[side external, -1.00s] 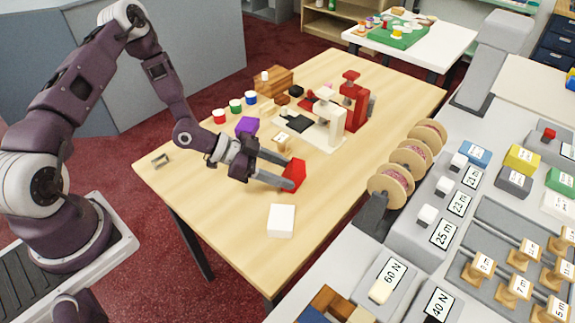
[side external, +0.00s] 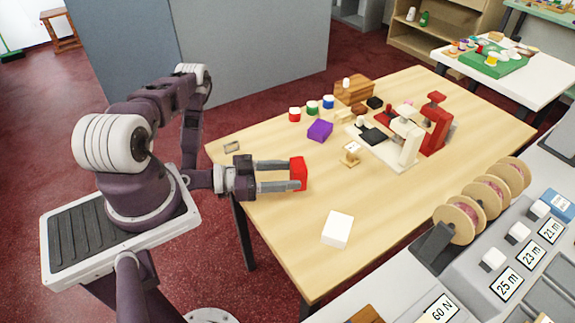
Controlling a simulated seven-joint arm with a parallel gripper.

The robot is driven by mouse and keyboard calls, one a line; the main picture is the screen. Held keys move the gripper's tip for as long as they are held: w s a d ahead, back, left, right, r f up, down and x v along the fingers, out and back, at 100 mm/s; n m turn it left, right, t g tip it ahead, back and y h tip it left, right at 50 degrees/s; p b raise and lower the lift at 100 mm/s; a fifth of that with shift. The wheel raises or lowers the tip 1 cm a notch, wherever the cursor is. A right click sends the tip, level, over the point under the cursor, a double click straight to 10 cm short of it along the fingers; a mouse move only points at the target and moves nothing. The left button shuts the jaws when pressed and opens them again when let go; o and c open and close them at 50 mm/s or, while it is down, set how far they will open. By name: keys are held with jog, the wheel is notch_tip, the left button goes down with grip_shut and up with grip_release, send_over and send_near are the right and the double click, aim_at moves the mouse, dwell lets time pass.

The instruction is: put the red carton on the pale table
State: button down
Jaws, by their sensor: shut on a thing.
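The red carton (side external: 299,173) is held between the fingertips of my gripper (side external: 297,174), at the left part of the wooden table (side external: 270,215). My gripper is shut on it, reaching in from the left with its fingers level. The carton appears to be above the tabletop, but the gap under it is hard to judge. A white-topped pale table (side external: 525,75) stands at the back right, beyond the wooden table, with a green mat (side external: 497,62) and several small items on it.
A white box (side external: 337,229) and a purple box (side external: 320,130) lie near the carton. Small coloured pots (side external: 312,107), a white machine (side external: 405,140) and a red machine (side external: 436,122) stand farther back. Spools (side external: 482,196) line the counter at right. The wooden table's front middle is clear.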

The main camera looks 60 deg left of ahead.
jog(key=shift+f, duration=0.5)
jog(key=shift+f, duration=0.5)
jog(key=c, duration=0.6)
grip_release()
jog(key=shift+o, duration=0.2)
